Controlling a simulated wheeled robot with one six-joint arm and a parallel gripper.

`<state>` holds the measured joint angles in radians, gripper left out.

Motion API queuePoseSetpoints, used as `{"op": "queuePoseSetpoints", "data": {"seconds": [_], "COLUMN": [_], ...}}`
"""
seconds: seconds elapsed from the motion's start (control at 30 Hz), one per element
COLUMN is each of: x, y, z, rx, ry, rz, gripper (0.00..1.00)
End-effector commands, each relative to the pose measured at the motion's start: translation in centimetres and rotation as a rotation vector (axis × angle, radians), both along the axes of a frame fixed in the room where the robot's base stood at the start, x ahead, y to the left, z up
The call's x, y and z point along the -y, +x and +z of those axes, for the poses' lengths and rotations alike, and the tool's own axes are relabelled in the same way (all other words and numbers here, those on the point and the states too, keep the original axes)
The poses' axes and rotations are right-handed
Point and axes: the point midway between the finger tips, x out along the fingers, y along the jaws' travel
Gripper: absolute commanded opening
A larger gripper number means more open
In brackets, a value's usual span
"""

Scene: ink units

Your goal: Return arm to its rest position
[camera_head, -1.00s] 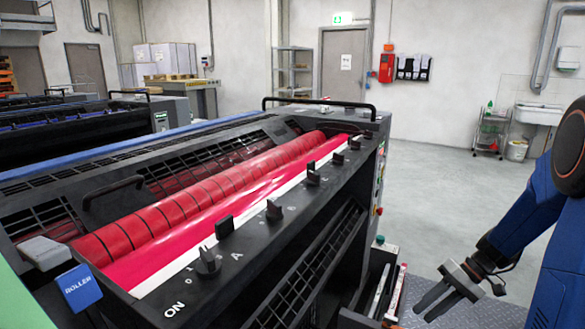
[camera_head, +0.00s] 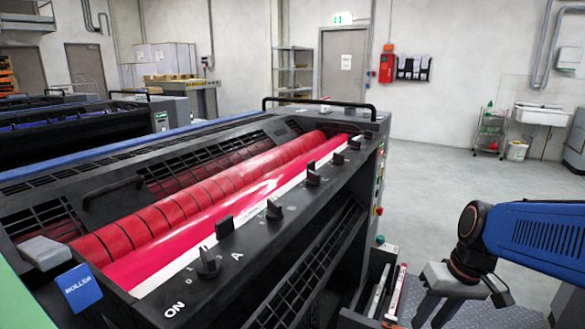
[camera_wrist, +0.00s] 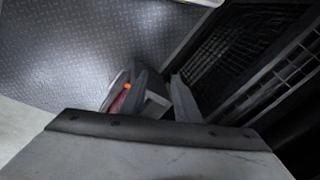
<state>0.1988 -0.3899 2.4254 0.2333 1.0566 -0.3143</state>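My gripper (camera_head: 430,314) is at the lower right of the head view, at the end of my blue arm. It points down, beside the right end of the press. Its two dark fingers are apart with a gap and no held object shows between them. In the wrist view the grey gripper body fills the bottom, and small dark and grey parts with an orange dot show past its edge.
The black press (camera_head: 340,190) with its red roller (camera_head: 190,205) and row of knobs stands left of my gripper. A ledge with light bars (camera_head: 380,290) is close beside it. Below is diamond-plate floor (camera_wrist: 90,50). Open grey floor (camera_head: 430,190) lies behind.

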Motion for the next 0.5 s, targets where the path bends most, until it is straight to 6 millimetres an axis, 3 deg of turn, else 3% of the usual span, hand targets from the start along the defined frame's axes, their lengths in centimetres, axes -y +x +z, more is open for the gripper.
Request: {"op": "queuePoseSetpoints", "data": {"seconds": [0.5], "x": [-1.0], "y": [-6.5], "z": [3.4], "rx": [0.244], "ry": [-0.158], "rz": [-0.025], "gripper": [0.29]}}
